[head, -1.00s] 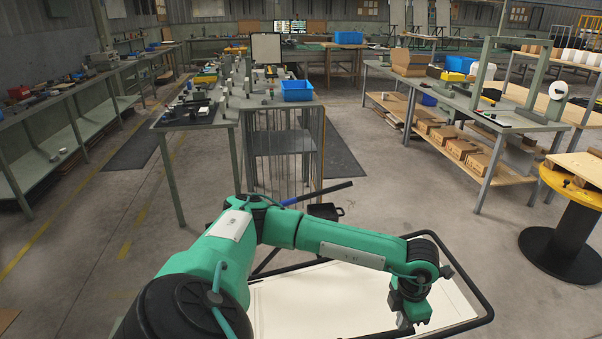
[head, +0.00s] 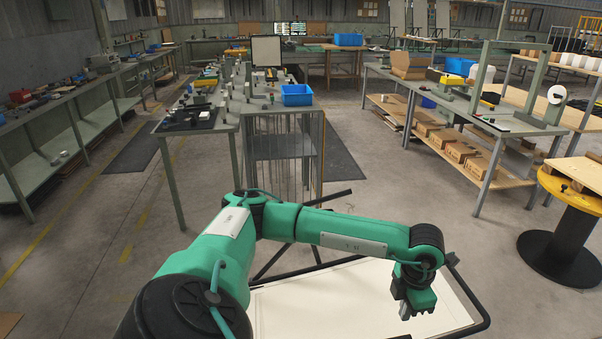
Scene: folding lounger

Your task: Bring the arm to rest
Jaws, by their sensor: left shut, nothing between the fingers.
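The folding lounger shows at the bottom of the head view as a white panel (head: 330,303) with a black tube frame (head: 472,296) around it. Black bars (head: 322,198) stick out beyond its far left side. My left arm reaches in from the lower left and bends across above the panel. My left gripper (head: 404,313) points down over the right part of the panel, shut and empty. I cannot tell if its tips touch the panel. The arm hides part of the frame. My right gripper is not in view.
A long bench (head: 440,95) with boxes below stands at the right. A yellow-topped black spool (head: 562,230) is at the far right. Floor at the left is clear.

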